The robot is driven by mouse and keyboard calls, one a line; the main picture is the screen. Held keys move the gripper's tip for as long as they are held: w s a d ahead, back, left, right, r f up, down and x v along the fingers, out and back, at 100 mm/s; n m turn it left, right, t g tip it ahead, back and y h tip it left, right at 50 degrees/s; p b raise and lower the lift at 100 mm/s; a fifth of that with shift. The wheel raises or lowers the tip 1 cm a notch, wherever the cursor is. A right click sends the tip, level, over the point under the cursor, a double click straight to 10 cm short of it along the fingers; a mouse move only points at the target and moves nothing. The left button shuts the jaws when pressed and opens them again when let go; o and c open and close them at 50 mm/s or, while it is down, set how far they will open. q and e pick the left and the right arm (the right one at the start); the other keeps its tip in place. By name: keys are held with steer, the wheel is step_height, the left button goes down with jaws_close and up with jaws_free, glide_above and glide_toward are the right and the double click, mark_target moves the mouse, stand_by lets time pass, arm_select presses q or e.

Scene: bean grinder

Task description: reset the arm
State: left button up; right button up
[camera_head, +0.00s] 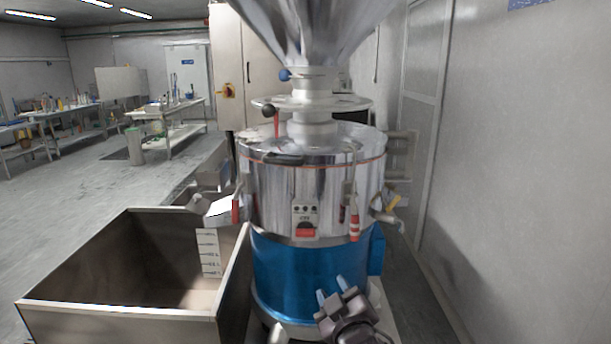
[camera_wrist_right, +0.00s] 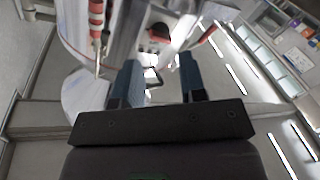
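The grinder (camera_head: 312,195) stands upright in the middle of the head view, with a steel drum, a blue base (camera_head: 295,275) and a steel hopper (camera_head: 315,30) on top. My right gripper (camera_head: 332,290) is low in the head view, in front of the blue base. In the right wrist view its two blue fingers (camera_wrist_right: 159,75) are apart with nothing held between them. The grinder's drum and a red-and-white handle (camera_wrist_right: 97,22) show beyond the fingers there. I cannot tell the exact gap between the gripper and the grinder. My left gripper is not in view.
An open steel bin (camera_head: 75,250) stands left of the grinder, close beside it. A control panel with a red switch (camera_head: 306,229) is on the drum's front. A wall (camera_head: 520,170) runs along the right. Lab tables (camera_head: 165,110) stand far left, with open floor before them.

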steer(key=s+d+f+m+g+h, duration=0.2)
steer(key=s+d+f+m+g, duration=0.1)
steer(key=s+d+f, duration=0.8)
steer(key=s+d+f+m+g+h, duration=0.2)
steer(key=s+d+f+m, duration=0.3)
steer(key=s+d+f, duration=0.6)
steer(key=s+f+g, duration=0.1)
steer(key=s+f, duration=0.3)
steer(key=s, duration=0.1)
steer(key=shift+s+f, duration=0.25)
steer(key=shift+s, duration=0.1)
